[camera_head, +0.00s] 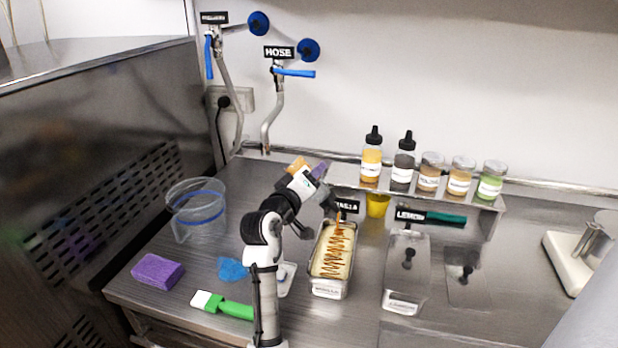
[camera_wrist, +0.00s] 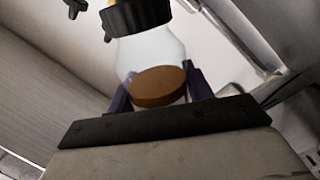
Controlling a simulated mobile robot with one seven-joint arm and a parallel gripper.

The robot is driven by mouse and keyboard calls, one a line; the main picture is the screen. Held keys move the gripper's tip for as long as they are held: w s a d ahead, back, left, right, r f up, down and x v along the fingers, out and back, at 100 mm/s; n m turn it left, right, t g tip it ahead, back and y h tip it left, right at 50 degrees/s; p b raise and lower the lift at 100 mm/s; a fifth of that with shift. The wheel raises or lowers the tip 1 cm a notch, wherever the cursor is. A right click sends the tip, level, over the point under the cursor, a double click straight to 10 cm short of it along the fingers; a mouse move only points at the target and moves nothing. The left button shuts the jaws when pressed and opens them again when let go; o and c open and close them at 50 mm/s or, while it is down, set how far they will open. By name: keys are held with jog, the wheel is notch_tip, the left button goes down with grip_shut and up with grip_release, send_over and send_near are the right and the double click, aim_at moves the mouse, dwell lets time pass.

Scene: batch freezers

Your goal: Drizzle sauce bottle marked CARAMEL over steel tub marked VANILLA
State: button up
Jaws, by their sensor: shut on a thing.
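My gripper (camera_wrist: 158,92) is shut on a sauce bottle (camera_wrist: 150,54) with a black cap, a pale body and a brown round end, seen between purple fingers in the wrist view. Its label cannot be read.
A shelf (camera_head: 474,198) at the back holds two capped bottles and several jars. A LEMON tub (camera_head: 403,303) stands right of the cream-filled one. A clear container (camera_head: 197,222), purple sponge (camera_head: 157,271), blue cloth (camera_head: 232,269) and green-handled brush (camera_head: 236,310) lie left.

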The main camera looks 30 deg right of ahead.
jog(key=shift+s+d+r, duration=0.1)
jog(key=shift+d+r, duration=0.15)
jog(key=shift+r, duration=0.3)
jog(key=shift+p, duration=0.45)
jog(key=shift+w+d+f+n+p, duration=0.2)
jog(key=shift+d+n+p, duration=0.3)
jog(key=shift+n, duration=0.5)
jog(key=shift+f+n, duration=0.2)
jog(key=shift+n, duration=0.2)
jog(key=shift+a+f+n, duration=0.1)
jog(key=shift+n, duration=0.4)
jog(key=shift+w+a+r+n, duration=0.1)
jog(key=shift+r+n, duration=0.3)
jog(key=shift+n, duration=0.4)
jog(key=shift+s+a+r+n, duration=0.1)
jog(key=shift+r+n, duration=0.3)
jog(key=shift+n, duration=0.4)
jog(key=shift+w+a+r+n, duration=0.1)
jog(key=shift+r+n, duration=0.3)
jog(key=shift+n, duration=0.4)
